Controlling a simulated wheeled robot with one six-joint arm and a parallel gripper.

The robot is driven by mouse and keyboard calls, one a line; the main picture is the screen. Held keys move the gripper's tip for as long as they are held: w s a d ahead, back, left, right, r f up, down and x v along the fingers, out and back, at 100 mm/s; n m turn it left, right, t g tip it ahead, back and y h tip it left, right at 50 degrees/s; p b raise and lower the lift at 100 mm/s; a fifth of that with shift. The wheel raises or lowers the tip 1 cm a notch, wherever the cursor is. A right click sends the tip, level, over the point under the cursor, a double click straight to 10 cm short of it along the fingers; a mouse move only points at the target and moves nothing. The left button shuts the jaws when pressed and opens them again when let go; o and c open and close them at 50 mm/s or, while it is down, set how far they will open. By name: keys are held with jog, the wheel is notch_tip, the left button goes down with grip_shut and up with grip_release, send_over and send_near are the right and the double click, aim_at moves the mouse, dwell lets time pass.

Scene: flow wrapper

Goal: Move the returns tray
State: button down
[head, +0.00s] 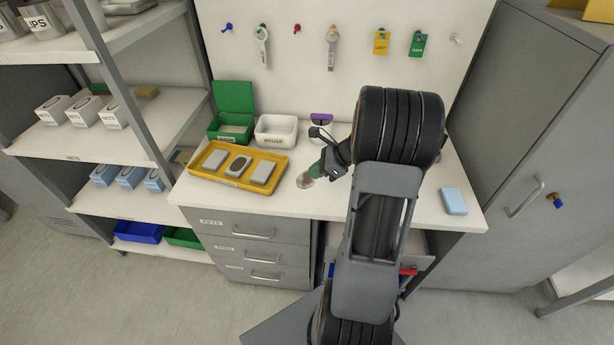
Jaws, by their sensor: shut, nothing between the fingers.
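A shallow yellow tray (221,181) lies on the left part of the white worktop; its front label is too small to read, so I cannot tell if it is the returns tray. It holds two grey blocks (215,158) (262,171) and a darker-topped one (238,164) between them. My gripper (328,160) is shut, to the right of the tray and apart from it. A green-and-silver item (309,176) is by my fingertips; I cannot tell whether they touch.
Behind the tray stand an open green box (231,126), a white bin (276,131) and a purple-topped container (321,125). A light blue block (453,201) lies at the worktop's right. Shelving (130,128) stands left, a grey cabinet (520,130) right. My arm hides part of the worktop.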

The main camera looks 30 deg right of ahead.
jog(key=shift+s+d+r, duration=0.15)
jog(key=shift+r, duration=0.1)
jog(key=c, duration=1.9)
grip_release()
jog(key=shift+o, duration=1)
jog(key=shift+a+r, duration=0.1)
jog(key=shift+a, duration=0.1)
jog(key=o, duration=0.5)
jog(key=s+a+r+n+g, duration=0.1)
jog(key=a+n, duration=0.2)
jog(key=s+a+r+n+g+h, duration=0.1)
jog(key=a+r+n, duration=0.1)
jog(key=a+n, duration=0.2)
jog(key=s+a+r+n+g+h, duration=0.1)
jog(key=s+a+n, duration=0.1)
jog(key=a+n, duration=0.1)
jog(key=shift+a+r+n, duration=0.2)
jog(key=shift+r+n, duration=0.15)
jog(key=shift+n, duration=0.05)
jog(key=shift+c, duration=0.2)
jog(key=s+a+r+n+h, duration=0.2)
jog(key=s+a+n, duration=0.1)
jog(key=n, duration=0.4)
jog(key=s+a+r+n+t+h, duration=0.1)
jog(key=s+a+r+n+h, duration=0.1)
jog(key=s+n, duration=0.3)
jog(key=a+n+h, duration=0.1)
jog(key=n, duration=0.2)
jog(key=shift+s+a, duration=0.25)
jog(key=shift+a, duration=0.1)
